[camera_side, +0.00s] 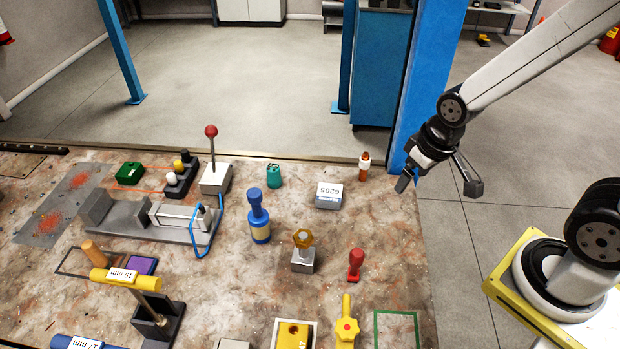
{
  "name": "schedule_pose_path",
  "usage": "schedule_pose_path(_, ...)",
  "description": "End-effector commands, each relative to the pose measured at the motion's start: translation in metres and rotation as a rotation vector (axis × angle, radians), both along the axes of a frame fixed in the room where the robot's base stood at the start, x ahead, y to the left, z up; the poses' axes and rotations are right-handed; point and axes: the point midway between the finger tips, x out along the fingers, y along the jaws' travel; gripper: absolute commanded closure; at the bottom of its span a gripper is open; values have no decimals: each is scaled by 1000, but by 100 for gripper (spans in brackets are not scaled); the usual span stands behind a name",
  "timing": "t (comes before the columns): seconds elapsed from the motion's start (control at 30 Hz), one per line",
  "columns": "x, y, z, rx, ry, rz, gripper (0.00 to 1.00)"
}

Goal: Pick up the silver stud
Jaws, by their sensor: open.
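I cannot single out a silver stud with certainty. A grey metal block (303,262) with a brass-coloured hex nut (302,238) on top stands near the middle of the bench. A grey vise-like fixture (150,218) with a blue bail handle (220,225) lies to the left, with a short upright metallic piece at its right end. My gripper (439,186) is open and empty, its two fingers spread wide. It hangs near the bench's right back edge, to the right of the orange-brown bottle (364,167) and apart from every object.
The worn bench (395,262) also bears a box marked 6205 (329,195), a blue bottle (258,218), a red stamp-like piece (355,265), a red-knobbed lever (212,165) and a yellow 19 mm handle (125,279). A blue post (425,85) rises behind my gripper. The bench's right side is fairly clear.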

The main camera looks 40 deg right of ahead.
Motion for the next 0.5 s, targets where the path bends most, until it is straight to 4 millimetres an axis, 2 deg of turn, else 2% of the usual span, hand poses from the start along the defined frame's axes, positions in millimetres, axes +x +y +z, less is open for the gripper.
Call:
schedule_pose_path(0.27,15,-3,-6,-36,-56,60,9)
schedule_pose_path(0.5,52,0,-20,-91,-211,248,9)
